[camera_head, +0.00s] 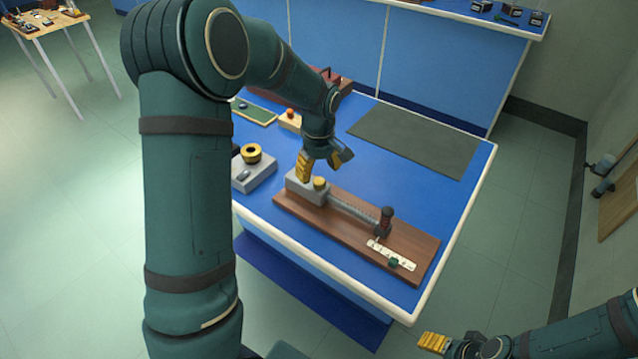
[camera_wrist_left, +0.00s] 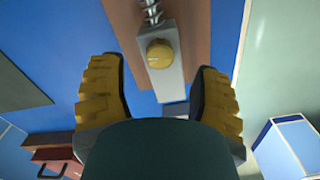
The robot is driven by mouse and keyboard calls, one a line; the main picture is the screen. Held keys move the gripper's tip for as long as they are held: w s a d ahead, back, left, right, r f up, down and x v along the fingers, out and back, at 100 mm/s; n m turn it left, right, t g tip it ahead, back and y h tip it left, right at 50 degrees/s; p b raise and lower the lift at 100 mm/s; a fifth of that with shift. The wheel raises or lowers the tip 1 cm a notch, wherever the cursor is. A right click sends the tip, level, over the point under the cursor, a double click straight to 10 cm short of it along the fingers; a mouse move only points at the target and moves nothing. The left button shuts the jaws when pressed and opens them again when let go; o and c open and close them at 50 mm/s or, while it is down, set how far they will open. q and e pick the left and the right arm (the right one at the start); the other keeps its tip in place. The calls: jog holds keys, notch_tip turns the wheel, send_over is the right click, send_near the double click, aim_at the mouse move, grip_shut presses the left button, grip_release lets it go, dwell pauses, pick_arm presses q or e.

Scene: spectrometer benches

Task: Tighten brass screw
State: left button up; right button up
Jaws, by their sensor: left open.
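The brass screw (camera_head: 320,183) is a round yellow knob on top of a grey block (camera_head: 305,190) at the left end of a wooden board (camera_head: 345,240). In the left wrist view the screw (camera_wrist_left: 160,54) shows ahead of and between the fingers. My left gripper (camera_head: 324,166) is open and empty, just above and behind the block, apart from the screw. Its yellow padded fingers (camera_wrist_left: 158,95) stand wide apart in the wrist view. My right gripper (camera_head: 434,343) is at the bottom right, away from the table; only its yellow finger pads show clearly.
A spring runs along the board to a dark post (camera_head: 385,220), with a white scale (camera_head: 390,256) beside it. A grey box with a yellow ring (camera_head: 252,153) stands at left. A dark mat (camera_head: 415,140) lies bare at the back right. My left arm hides the table's left side.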

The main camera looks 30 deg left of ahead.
aim_at(319, 180)
pick_arm(q)
jog(key=shift+f+b, duration=0.35)
jog(key=shift+f, duration=1.7)
grip_shut()
